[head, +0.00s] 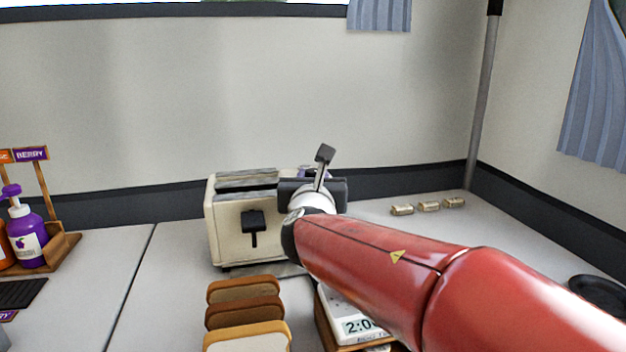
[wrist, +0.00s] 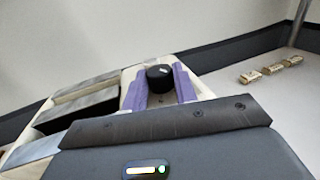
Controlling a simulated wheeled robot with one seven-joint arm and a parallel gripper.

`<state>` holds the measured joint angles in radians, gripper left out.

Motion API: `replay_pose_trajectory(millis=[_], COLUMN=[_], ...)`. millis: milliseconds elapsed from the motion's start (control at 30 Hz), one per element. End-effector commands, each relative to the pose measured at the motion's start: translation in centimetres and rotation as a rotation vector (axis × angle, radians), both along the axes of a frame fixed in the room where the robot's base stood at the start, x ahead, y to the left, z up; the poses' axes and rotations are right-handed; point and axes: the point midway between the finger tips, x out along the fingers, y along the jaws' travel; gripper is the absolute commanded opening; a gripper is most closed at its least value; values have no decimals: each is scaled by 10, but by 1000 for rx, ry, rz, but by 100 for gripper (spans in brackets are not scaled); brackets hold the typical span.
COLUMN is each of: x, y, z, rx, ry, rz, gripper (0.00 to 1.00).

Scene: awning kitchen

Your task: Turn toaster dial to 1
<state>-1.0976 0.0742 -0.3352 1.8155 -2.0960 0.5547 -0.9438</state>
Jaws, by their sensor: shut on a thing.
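The cream toaster (head: 228,222) stands on the counter, with a black lever (head: 252,222) on its facing side. Its top slots also show at the left of the wrist view. The black round toaster dial (wrist: 159,75) sits between the purple fingers of my gripper (wrist: 160,88), which is shut on it. A small pale mark shows on the dial, but I cannot read its setting. In the head view my gripper (head: 311,173) is at the toaster's right end, and my wrist and arm hide that end and the dial.
Bread slices (head: 243,307) stand in front of the toaster, beside a clock (head: 354,324) partly under my arm. Several small tan blocks (head: 428,206) lie at the back right. Purple and orange bottles (head: 27,240) stand in a wooden rack at left. The counter between rack and toaster is clear.

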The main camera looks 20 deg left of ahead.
Motion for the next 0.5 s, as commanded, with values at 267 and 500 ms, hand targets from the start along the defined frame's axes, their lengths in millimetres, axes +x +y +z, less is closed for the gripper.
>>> replay_pose_trajectory(millis=[267,500], x=[2,4], y=[-3,-6], z=[-7,-12], rx=[6,6], ry=[-3,-7], rz=[94,250], gripper=[6,5])
